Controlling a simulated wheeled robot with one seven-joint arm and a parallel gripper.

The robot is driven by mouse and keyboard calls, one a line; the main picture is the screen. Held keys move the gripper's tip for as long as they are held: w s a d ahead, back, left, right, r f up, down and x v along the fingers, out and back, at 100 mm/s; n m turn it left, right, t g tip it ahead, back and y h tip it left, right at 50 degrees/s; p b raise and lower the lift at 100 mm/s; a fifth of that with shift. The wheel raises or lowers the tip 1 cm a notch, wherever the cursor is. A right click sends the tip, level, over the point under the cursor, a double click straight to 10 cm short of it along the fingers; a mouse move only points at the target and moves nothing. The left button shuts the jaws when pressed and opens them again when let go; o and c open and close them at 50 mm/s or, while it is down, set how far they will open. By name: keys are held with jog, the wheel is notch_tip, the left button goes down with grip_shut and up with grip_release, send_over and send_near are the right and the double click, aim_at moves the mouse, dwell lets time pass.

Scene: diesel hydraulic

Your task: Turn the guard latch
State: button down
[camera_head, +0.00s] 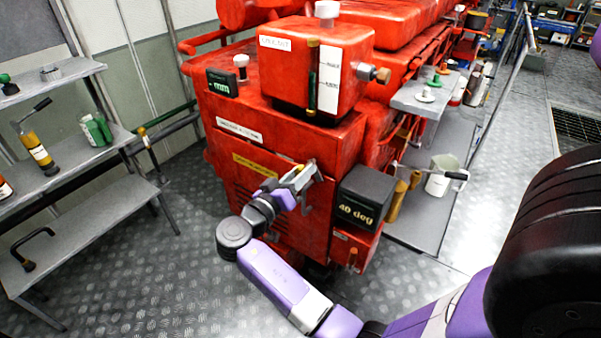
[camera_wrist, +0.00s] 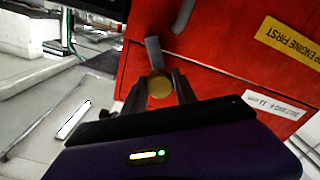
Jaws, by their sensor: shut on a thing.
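The guard latch shows in the wrist view as a brass-coloured round knob (camera_wrist: 160,88) with a flat grey bar (camera_wrist: 154,53) beyond it, against the red guard panel (camera_wrist: 215,40). My gripper (camera_wrist: 160,80) has its two dark fingers on either side of the knob and is shut on the latch. In the head view my gripper (camera_head: 298,180) is at the upper right of the machine's front panel (camera_head: 285,225), where it partly hides the latch. A yellow label (camera_head: 255,165) reading "...ENGINE FIRST" in the wrist view is on the panel.
A black box marked "40 deg" (camera_head: 362,197) sticks out just right of my gripper. Grey shelves (camera_head: 85,190) with tools and bottles stand at the left. A small grey side shelf (camera_head: 425,95) is at the right. The patterned metal floor (camera_head: 150,280) is open in front.

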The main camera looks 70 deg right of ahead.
jog(key=n+p, duration=0.2)
jog(key=n, duration=0.4)
jog(key=shift+r+n+p, duration=0.15)
jog(key=shift+n+p, duration=0.15)
jog(key=shift+p, duration=0.1)
jog(key=n+p, duration=0.2)
jog(key=n, duration=0.2)
jog(key=shift+w+n+p, duration=0.1)
jog(key=shift+n+p, duration=0.3)
jog(key=shift+n, duration=0.3)
jog(key=c, duration=1)
grip_release()
jog(key=shift+a+f, duration=0.1)
jog(key=shift+f, duration=0.1)
jog(key=b+v, duration=0.2)
jog(key=v, duration=0.5)
jog(key=shift+a, duration=0.35)
